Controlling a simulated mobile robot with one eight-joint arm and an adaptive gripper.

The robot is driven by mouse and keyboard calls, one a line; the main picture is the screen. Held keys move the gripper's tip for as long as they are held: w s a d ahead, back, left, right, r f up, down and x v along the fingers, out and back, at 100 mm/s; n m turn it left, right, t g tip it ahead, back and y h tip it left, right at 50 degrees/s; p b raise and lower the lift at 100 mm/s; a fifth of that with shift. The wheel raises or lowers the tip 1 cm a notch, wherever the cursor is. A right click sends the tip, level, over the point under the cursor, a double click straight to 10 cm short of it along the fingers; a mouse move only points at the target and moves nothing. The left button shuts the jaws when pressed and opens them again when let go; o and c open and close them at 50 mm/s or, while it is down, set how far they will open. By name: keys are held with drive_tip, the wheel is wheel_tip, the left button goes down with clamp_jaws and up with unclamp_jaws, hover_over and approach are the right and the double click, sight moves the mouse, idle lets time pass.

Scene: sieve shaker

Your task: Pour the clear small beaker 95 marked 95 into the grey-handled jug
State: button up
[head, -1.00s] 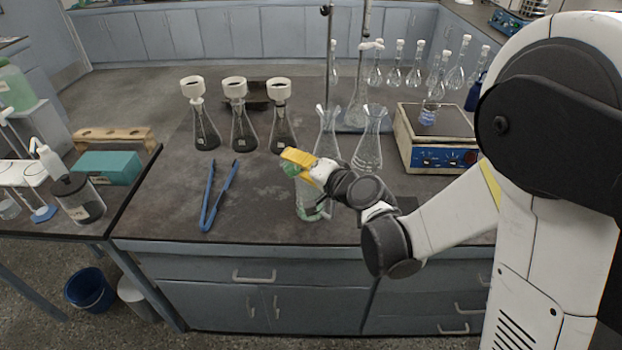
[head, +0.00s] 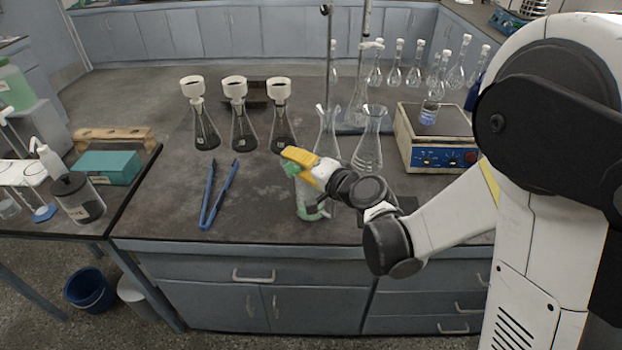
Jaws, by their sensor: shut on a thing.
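My gripper (head: 303,163), with yellow fingers, is over the front middle of the dark bench. It is shut on a small greenish-tinted clear vessel (head: 290,169), mostly hidden by the fingers; I cannot read a 95 on it. A clear glass vessel (head: 306,204) with a greenish tint low on its right side stands on the bench directly below. It may be the jug, but I cannot make out a grey handle. The held vessel appears tilted above it; I cannot tell whether they touch, and no stream of liquid is distinct.
Two clear flasks (head: 368,145) stand close behind my gripper. Three dark flasks with white funnels (head: 242,125) stand at the back left. Blue tongs (head: 217,195) lie left of the glass vessel.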

drive_tip(key=shift+d+f+m+y+b, duration=0.1)
drive_tip(key=shift+f+m+y+b, duration=0.3)
drive_tip(key=shift+m, duration=0.2)
idle(1.5)
drive_tip(key=shift+r+m+b, duration=0.35)
drive_tip(key=shift+m+b, duration=0.2)
drive_tip(key=shift+m, duration=0.05)
idle(1.7)
drive_tip(key=shift+d+r+m+y+b, duration=0.1)
drive_tip(key=shift+r+m+y+b, duration=0.2)
drive_tip(key=shift+m+y+b, duration=0.35)
idle(1.5)
